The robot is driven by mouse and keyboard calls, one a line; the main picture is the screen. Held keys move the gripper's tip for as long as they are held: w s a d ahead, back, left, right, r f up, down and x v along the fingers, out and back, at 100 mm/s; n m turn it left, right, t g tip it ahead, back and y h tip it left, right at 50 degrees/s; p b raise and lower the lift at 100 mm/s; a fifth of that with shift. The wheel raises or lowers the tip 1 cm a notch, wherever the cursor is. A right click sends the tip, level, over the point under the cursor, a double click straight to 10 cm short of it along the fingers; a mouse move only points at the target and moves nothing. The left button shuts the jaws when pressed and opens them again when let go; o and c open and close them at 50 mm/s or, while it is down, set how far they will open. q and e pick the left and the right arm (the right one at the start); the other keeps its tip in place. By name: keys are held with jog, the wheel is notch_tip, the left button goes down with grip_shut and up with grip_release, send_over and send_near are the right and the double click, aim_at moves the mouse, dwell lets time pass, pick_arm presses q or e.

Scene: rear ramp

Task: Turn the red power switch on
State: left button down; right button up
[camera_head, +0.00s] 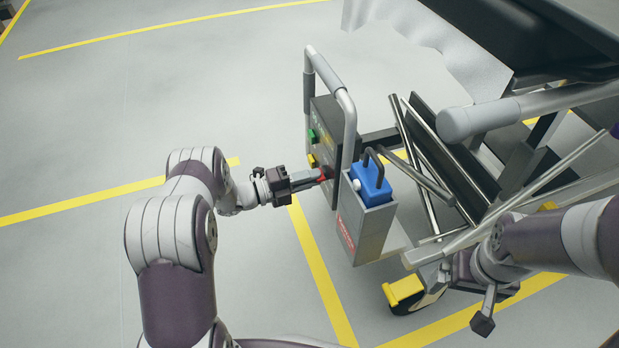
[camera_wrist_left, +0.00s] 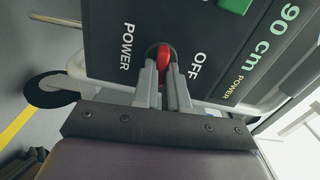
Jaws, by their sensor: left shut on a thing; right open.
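The red power switch (camera_wrist_left: 164,55) is on a dark control panel (camera_wrist_left: 110,55), between the printed words POWER and OFF. My left gripper (camera_wrist_left: 164,72) is shut on the switch, one finger on each side of it. In the head view my left gripper (camera_head: 317,174) reaches the near face of the panel box from the left, and only a bit of the red switch (camera_head: 325,172) shows. The fingers hide part of the switch, and I cannot tell its exact setting. My right gripper (camera_head: 483,318) is at the lower right, open, its fingers small and partly hidden.
A green button (camera_head: 312,135) sits on the panel above the switch. A grey upright handle (camera_head: 340,90) rises over the panel. A blue box (camera_head: 371,183) sits in a grey holder beside it. A wheeled frame with metal bars (camera_head: 445,180) fills the right. The floor at left is clear.

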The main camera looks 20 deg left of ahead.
pick_arm(q)
jog(key=shift+f+m, duration=0.1)
jog(key=shift+m, duration=0.5)
jog(key=c, duration=1.2)
grip_release()
jog(key=shift+o, duration=0.2)
jog(key=shift+a, duration=0.1)
jog(key=p+v, duration=0.4)
jog(key=v, duration=0.8)
jog(key=shift+s+a, duration=0.2)
jog(key=shift+s, duration=0.05)
